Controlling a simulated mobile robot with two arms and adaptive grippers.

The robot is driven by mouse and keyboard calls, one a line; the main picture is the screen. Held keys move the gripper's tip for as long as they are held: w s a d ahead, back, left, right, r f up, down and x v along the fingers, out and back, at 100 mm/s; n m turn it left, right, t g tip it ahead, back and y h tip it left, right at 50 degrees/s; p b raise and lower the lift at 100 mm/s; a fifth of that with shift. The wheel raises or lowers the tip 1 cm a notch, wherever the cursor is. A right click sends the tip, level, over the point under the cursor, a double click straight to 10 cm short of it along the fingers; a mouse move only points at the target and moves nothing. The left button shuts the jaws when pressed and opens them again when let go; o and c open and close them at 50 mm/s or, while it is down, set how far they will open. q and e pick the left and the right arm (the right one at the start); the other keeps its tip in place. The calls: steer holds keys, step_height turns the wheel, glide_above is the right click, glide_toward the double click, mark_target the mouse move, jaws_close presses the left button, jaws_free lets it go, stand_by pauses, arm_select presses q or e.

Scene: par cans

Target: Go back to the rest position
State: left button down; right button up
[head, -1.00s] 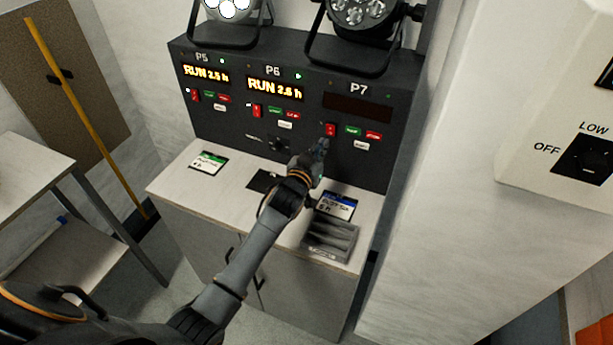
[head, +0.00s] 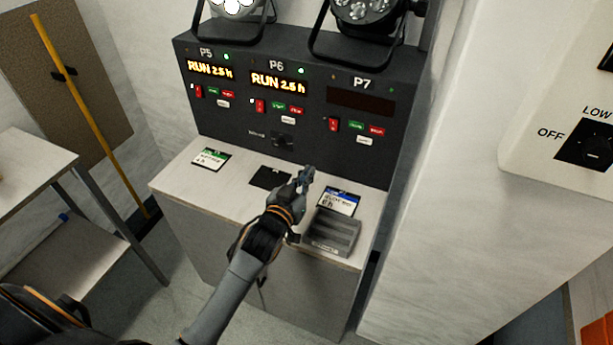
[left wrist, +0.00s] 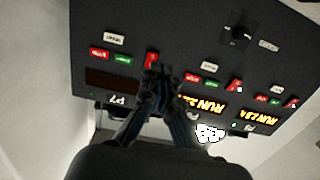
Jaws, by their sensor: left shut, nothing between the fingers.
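My left gripper (head: 306,177) is shut and empty. In the head view it hangs above the cabinet top, in front of the dark control panel (head: 225,119) and apart from it. In the left wrist view the closed fingers (left wrist: 158,80) point at the panel, which appears upside down. The panel has sections P5, P6 and P7. The P5 display (head: 210,70) and the P6 display (head: 279,83) are lit with RUN readings. The P7 display (head: 360,101) is dark. My right gripper is not in view.
On the cabinet top (head: 232,197) lie a green-edged card (head: 211,159), a black pad (head: 270,178), a blue-edged card (head: 338,201) and a grey tray (head: 332,232). Two par cans stand above the panel. A wall with a LOW/OFF dial (head: 590,143) is at right, a table (head: 30,165) at left.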

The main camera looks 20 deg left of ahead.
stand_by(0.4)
arm_select(q)
steer(key=s+f+m+g, duration=0.1)
steer(key=s+f+g, duration=0.25)
steer(key=s, duration=0.75)
steer(key=s+f+g, duration=0.3)
steer(key=s+g, duration=0.2)
steer(key=s, duration=0.5)
steer(key=s+f+m+g, duration=0.1)
steer(key=s+f+g, duration=0.35)
steer(key=s, duration=0.65)
step_height(320, 180, down, 26)
steer(key=s+g, duration=0.2)
steer(key=s+a+f+g, duration=0.1)
steer(key=s+a+f, duration=0.1)
steer(key=s+f, duration=1.3)
steer(key=shift+s+f+y, duration=0.3)
steer(key=shift+s+f, duration=0.1)
steer(key=shift+s, duration=0.5)
